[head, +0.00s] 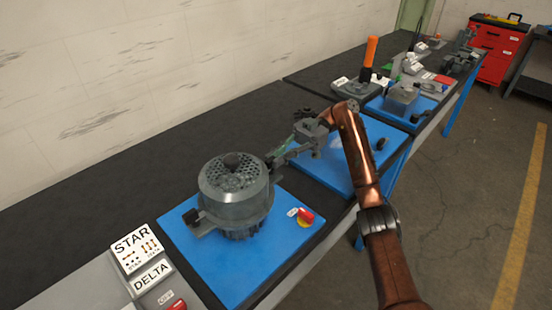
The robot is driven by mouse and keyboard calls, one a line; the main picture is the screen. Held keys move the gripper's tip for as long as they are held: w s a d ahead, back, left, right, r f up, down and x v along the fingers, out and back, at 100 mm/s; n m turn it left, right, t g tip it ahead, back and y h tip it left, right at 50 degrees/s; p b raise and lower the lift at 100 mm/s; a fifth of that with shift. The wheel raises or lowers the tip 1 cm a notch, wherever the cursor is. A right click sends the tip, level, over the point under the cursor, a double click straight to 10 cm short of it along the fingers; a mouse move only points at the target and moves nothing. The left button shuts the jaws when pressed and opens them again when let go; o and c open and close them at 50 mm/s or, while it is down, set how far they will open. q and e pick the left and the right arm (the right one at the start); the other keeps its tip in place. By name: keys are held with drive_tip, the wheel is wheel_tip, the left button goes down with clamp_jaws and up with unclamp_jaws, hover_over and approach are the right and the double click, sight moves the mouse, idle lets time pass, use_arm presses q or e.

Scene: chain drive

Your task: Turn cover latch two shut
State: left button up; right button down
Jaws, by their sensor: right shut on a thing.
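My right gripper (280,156) reaches in from the right, with its jaws pointing down and left. It is shut on a small part, apparently cover latch two, which the fingers hide. The jaws are beside the far right side of a grey round machine (236,212) with a perforated top and a dark centre knob. From this view I cannot tell whether the gripped part belongs to this machine or to the greenish-grey parts behind it. The latch's angle cannot be seen. My left gripper is not in view.
The machine stands on a blue plate (182,262) with a red knob (305,215). A STAR/DELTA panel (140,255) is at front left. A second blue plate (335,175) lies under my right arm. An orange-handled device (370,58) stands farther back. The bench's wall side is clear.

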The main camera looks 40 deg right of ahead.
drive_tip(key=c, duration=2.2)
unclamp_jaws()
drive_tip(key=shift+c, duration=0.2)
wheel_tip(320, 180, up, 10)
